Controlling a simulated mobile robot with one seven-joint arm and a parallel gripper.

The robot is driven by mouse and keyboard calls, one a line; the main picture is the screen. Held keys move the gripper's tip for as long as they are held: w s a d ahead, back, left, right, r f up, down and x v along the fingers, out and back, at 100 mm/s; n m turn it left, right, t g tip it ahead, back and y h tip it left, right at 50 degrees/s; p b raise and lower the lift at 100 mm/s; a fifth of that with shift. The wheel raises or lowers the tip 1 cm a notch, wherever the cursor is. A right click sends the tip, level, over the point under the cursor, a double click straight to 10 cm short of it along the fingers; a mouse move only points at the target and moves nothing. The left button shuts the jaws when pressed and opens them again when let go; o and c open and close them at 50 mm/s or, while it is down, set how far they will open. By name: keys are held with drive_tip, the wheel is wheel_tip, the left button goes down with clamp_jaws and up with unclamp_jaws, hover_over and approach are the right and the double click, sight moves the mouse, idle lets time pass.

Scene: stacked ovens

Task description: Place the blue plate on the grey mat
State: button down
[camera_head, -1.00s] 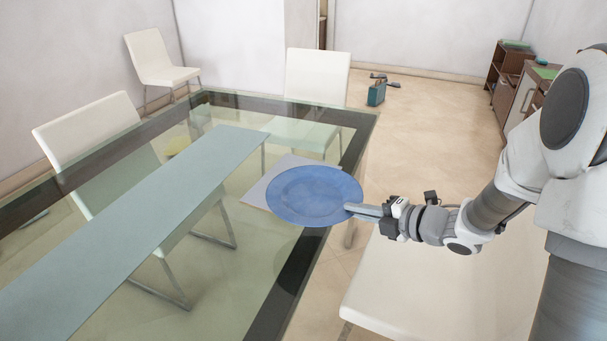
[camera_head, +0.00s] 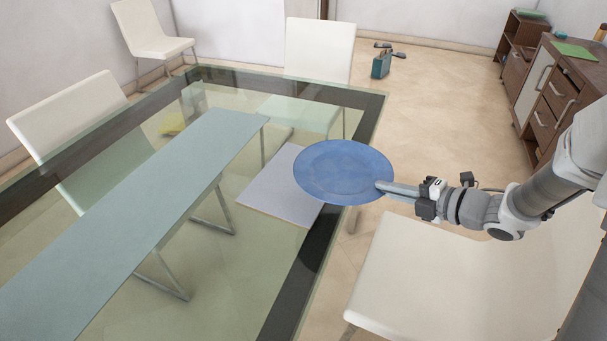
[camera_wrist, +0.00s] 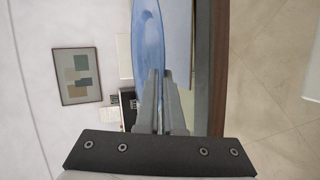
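The blue plate (camera_head: 342,170) is held at its right rim by my gripper (camera_head: 384,187). It looks roughly level, over the right part of the grey mat and the table edge. I cannot tell its height above the mat. The square grey mat (camera_head: 272,190) lies on the glass table near its right edge; the plate hides its right part. In the wrist view the blue plate (camera_wrist: 149,45) shows edge-on, running up from between the fingers of my gripper (camera_wrist: 158,75), which are shut on it.
The glass table (camera_head: 255,255) has a dark border and a long grey-green runner (camera_head: 130,220) left of the mat. A white chair (camera_head: 440,280) stands below my arm; other white chairs (camera_head: 318,55) stand around the table. A wooden cabinet (camera_head: 560,95) is at the right.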

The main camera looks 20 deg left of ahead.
drive_tip(key=b, duration=0.3)
hover_over(333, 218)
wheel_tip(333, 218, down, 7)
drive_tip(key=shift+a, duration=0.1)
drive_tip(key=shift+f+b, duration=0.8)
drive_tip(key=shift+f, duration=1.15)
drive_tip(key=shift+f, duration=0.1)
drive_tip(key=shift+f+b, duration=0.15)
drive_tip(key=shift+b, duration=0.15)
drive_tip(key=c, duration=1)
unclamp_jaws()
drive_tip(key=shift+c, duration=0.2)
